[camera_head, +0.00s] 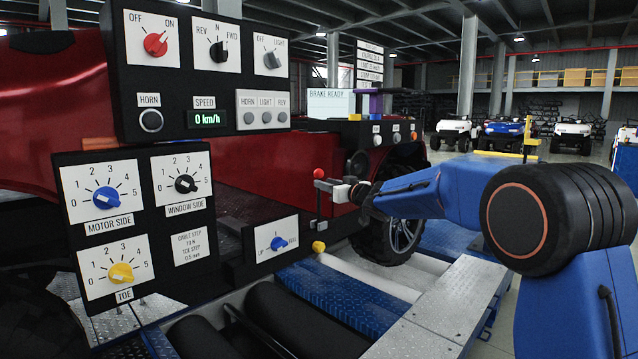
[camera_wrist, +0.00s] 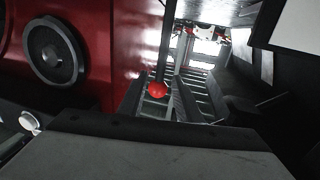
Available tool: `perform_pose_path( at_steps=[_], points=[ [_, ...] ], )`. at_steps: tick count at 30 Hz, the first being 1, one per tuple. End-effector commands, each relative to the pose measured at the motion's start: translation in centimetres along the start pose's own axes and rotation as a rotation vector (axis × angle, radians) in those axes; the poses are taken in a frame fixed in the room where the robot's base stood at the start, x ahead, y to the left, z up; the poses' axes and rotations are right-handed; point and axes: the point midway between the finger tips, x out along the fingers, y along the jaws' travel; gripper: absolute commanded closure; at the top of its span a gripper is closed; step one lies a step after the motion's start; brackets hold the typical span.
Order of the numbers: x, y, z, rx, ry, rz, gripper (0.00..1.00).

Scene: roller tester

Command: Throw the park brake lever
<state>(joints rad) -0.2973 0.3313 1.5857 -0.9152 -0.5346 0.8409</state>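A lever with a red ball knob (camera_head: 319,173) on a thin dark rod stands upright beside the red vehicle, in the middle of the head view. The red knob also shows in the wrist view (camera_wrist: 157,89), just beyond the grey edge at the bottom. I take this for the park brake lever, but no label on it is readable. My gripper (camera_head: 325,187) reaches in from the right at the lever, its tip just below the knob and overlapping the rod. I cannot tell whether it touches the rod.
A black control panel (camera_head: 118,70) with dials and a speed readout of 0 km/h fills the left. A display (camera_head: 331,103) reads "BRAKE READY". A yellow knob (camera_head: 318,247) sits below the lever. Rollers and a blue tread plate (camera_head: 335,297) lie beneath; a wheel (camera_head: 398,235) stands behind.

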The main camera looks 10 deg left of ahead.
Motion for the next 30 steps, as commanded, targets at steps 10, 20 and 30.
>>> perform_pose_path(
  at_steps=[10, 20, 30],
  points=[
    [4.2, 0.0, 0.0, 0.0, 0.0, 0.001, 0.69],
    [4.7, 0.0, 0.0, 0.001, -0.001, 0.001, 0.69],
    [4.7, 0.0, -0.1, 0.0, 0.001, 0.001, 1.0]
  ],
)
